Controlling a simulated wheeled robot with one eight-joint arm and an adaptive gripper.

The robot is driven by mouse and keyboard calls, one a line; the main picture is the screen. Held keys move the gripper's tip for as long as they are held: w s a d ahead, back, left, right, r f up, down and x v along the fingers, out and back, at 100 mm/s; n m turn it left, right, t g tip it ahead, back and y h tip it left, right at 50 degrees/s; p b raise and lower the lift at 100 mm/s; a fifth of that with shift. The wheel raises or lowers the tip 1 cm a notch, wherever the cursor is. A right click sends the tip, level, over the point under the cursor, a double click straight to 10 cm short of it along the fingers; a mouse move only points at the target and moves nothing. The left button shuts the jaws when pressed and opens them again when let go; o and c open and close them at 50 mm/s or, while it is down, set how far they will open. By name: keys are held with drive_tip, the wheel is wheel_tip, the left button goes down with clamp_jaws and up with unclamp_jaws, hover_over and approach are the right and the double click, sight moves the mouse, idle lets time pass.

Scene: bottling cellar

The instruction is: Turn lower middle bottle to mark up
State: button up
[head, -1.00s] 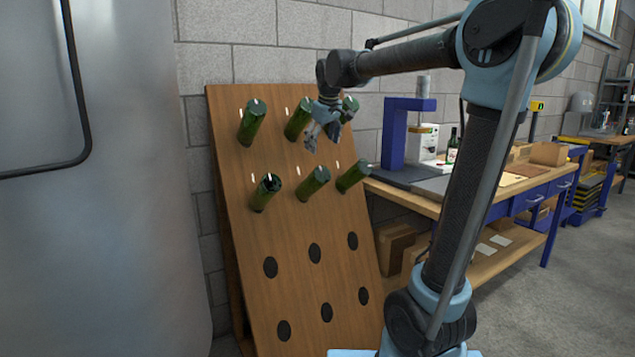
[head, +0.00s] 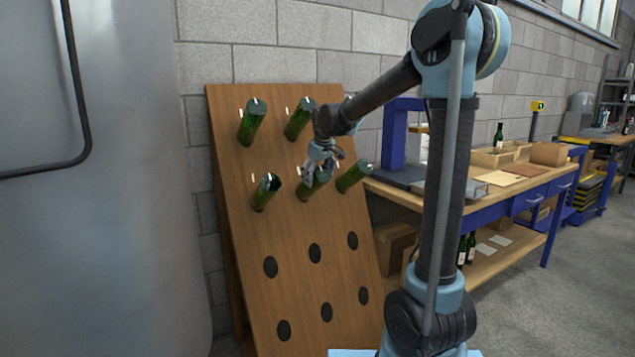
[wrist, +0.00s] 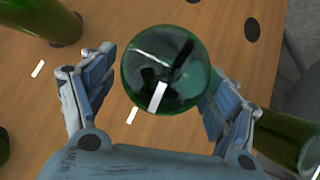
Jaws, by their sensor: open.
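The lower middle bottle (head: 309,188) is green and sticks base-out from the sloping wooden rack (head: 290,225). In the wrist view its round glass base (wrist: 180,62) fills the middle. A white mark (wrist: 158,97) lies on that base, from near its centre towards the picture's lower edge. A white tick (wrist: 132,116) on the board shows just below it, at a roughly similar slant. My gripper (head: 318,172) is open, with a finger on each side of this bottle; I cannot tell whether either finger touches. In the head view my gripper covers part of the bottle.
Neighbouring bottles stand close on the left (head: 265,192) and right (head: 353,177). More bottles (head: 252,122) sit in the row above, one mostly behind my arm. Below are empty holes (head: 315,253). A steel tank (head: 110,200) stands left and a workbench (head: 515,200) right.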

drive_tip(key=shift+x, duration=1.1)
drive_tip(key=shift+c, duration=0.6)
drive_tip(key=c, duration=0.9)
drive_tip(key=shift+c, duration=0.2)
drive_tip(key=shift+m, duration=0.3)
drive_tip(key=o, duration=1.1)
drive_tip(key=shift+c, duration=0.2)
